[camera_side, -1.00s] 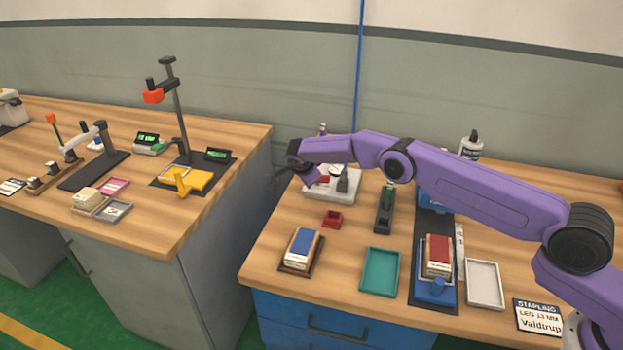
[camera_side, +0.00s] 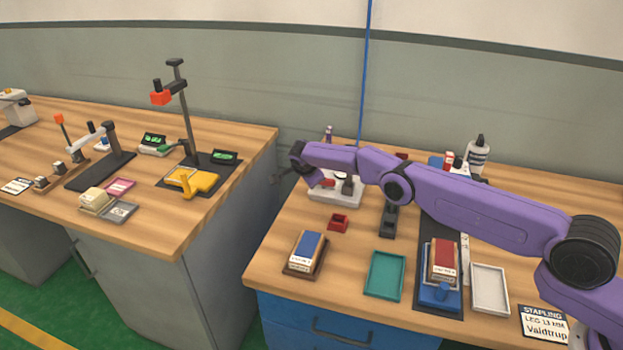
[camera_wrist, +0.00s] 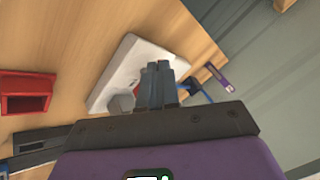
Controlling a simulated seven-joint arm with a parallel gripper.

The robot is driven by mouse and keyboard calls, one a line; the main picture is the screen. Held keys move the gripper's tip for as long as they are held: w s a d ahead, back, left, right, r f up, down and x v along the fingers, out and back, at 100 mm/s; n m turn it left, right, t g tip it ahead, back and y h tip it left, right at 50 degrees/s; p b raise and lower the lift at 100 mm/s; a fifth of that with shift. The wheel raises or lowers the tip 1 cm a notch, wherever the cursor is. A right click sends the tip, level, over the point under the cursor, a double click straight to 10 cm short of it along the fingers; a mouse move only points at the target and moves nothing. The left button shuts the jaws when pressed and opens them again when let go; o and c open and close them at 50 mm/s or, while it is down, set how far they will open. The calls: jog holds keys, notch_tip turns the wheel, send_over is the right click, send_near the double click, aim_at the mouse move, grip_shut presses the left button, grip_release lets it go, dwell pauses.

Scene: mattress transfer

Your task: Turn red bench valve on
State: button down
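A white block-like base (camera_side: 325,197) stands at the back left of the right bench, partly behind my arm. A small red part (camera_side: 328,183), which looks like the valve's handle, shows on it. A dark post stands beside that part. In the wrist view the white base (camera_wrist: 112,82) lies beyond my gripper (camera_wrist: 161,68), with a grey knob-like part (camera_wrist: 121,103) on it. My fingers are close together over the base's edge, and nothing is visible between them. Contact with the valve cannot be told. In the side view my fingertips are hard to make out.
A small red open box (camera_side: 338,222) sits in front of the white base; it also shows in the wrist view (camera_wrist: 25,95). A teal tray (camera_side: 386,276), a blue-topped block (camera_side: 306,246) and a white tray (camera_side: 490,290) lie nearer. A gap separates the two benches.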

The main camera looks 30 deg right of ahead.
jog(key=shift+d+f, duration=0.1)
jog(key=shift+d, duration=0.15)
jog(key=shift+d, duration=1.05)
jog(key=a+f+v, duration=0.1)
jog(key=a+v, duration=0.1)
jog(key=v, duration=1.6)
jog(key=s+a+r+n+g+y, duration=0.1)
jog(key=s+r+n, duration=0.2)
jog(key=s+n, duration=0.15)
jog(key=s+r+n+y, duration=0.1)
jog(key=s+r+n, duration=0.1)
jog(key=s+n, duration=0.3)
jog(key=s+d+n+g+y, duration=0.1)
jog(key=s+d+n, duration=0.4)
jog(key=s, duration=0.8)
jog(key=s+d+n+g+y, duration=0.1)
jog(key=s+d+n, duration=0.4)
jog(key=s, duration=0.9)
jog(key=s+d+n+g+y, duration=0.1)
jog(key=s+d+n+g, duration=0.1)
jog(key=s+d+n, duration=0.4)
jog(key=s+r+n, duration=0.1)
jog(key=s+n, duration=0.3)
jog(key=s, duration=0.3)
jog(key=shift+s+g, duration=0.15)
jog(key=shift+g, duration=0.15)
